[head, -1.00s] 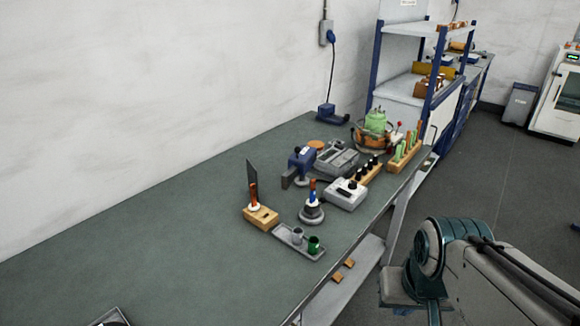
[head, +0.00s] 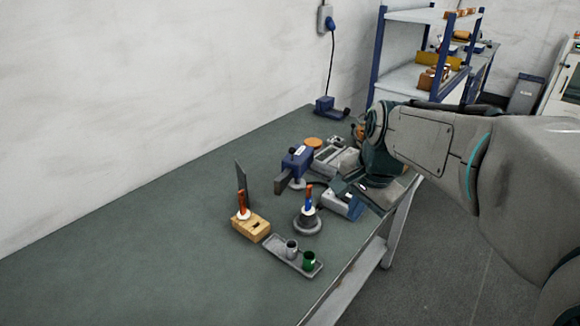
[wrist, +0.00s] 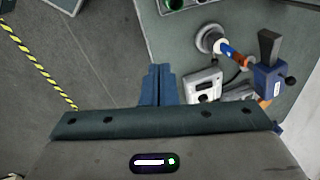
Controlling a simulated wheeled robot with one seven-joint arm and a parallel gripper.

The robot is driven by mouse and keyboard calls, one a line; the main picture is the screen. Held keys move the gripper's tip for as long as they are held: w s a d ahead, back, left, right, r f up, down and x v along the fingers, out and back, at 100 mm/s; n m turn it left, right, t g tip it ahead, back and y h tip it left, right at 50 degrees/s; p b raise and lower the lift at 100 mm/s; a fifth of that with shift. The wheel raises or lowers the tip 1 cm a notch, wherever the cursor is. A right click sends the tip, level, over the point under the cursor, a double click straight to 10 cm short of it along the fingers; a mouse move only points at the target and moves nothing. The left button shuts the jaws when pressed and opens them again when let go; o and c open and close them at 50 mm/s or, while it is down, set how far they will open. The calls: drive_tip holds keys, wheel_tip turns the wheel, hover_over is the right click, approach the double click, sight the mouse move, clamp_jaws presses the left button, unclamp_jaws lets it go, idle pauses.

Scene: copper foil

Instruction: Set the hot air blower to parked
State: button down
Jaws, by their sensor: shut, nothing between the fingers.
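The likely hot air blower (head: 297,164) is a blue body with a dark flat nozzle pointing to the lower left, on a small round grey base toward the back of the bench. In the wrist view the blue body (wrist: 268,82) is at the right, its dark nozzle pointing up. I cannot tell its setting. My gripper (head: 350,202) is over the bench's front edge, right of the blower and apart from it. In the wrist view its blue fingers (wrist: 158,80) are together and empty, left of a white box with dark knobs (wrist: 203,85).
A round stand with a blue-and-orange handled tool (head: 308,221), a wooden block (head: 251,227) with an upright dark plate, and a tray (head: 283,257) with two small cups stand in front of the blower. The bench's left side (head: 120,250) is clear. A shelf (head: 400,75) stands behind.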

drive_tip(key=w+a+f+m+y+b, duration=0.1)
drive_tip(key=w+a+m, duration=0.2)
drive_tip(key=w+m, duration=0.45)
drive_tip(key=w+a+m+y+b, duration=0.1)
drive_tip(key=w+a+m, duration=0.35)
drive_tip(key=w, duration=0.55)
drive_tip(key=w+a+f+m, duration=0.1)
drive_tip(key=w+a+f, duration=0.3)
drive_tip(key=f, duration=0.5)
drive_tip(key=a, duration=0.2)
drive_tip(key=shift+a+f+g+y, duration=0.2)
drive_tip(key=shift+a+g+y, duration=0.1)
drive_tip(key=shift+a, duration=0.05)
drive_tip(key=shift+w+p, duration=0.1)
drive_tip(key=shift+p, duration=0.3)
